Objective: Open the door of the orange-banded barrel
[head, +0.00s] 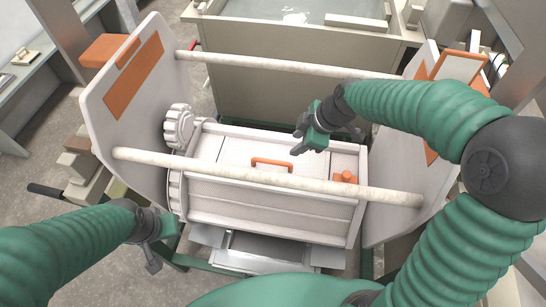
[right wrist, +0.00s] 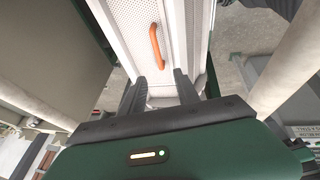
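The white barrel (head: 215,196) lies level between two pale end plates that carry orange panels (head: 122,80). Its perforated door (head: 235,152) is on top and looks closed. An orange bar handle (head: 271,163) is on the door; it also shows in the right wrist view (right wrist: 156,45). An orange latch-like piece (head: 344,177) sits at the barrel's right end. My right gripper (head: 299,143) is above the barrel, right of and beyond the handle, with its fingers (right wrist: 160,78) apart and empty. My left gripper (head: 160,255) is low at the left, away from the barrel; its opening is unclear.
Two pale rods (head: 270,177) (head: 285,65) span the end plates, one crossing in front of the barrel. A toothed wheel (head: 178,126) is at the barrel's left end. A liquid-filled tank (head: 300,12) stands behind. A grey tray (head: 270,250) is below.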

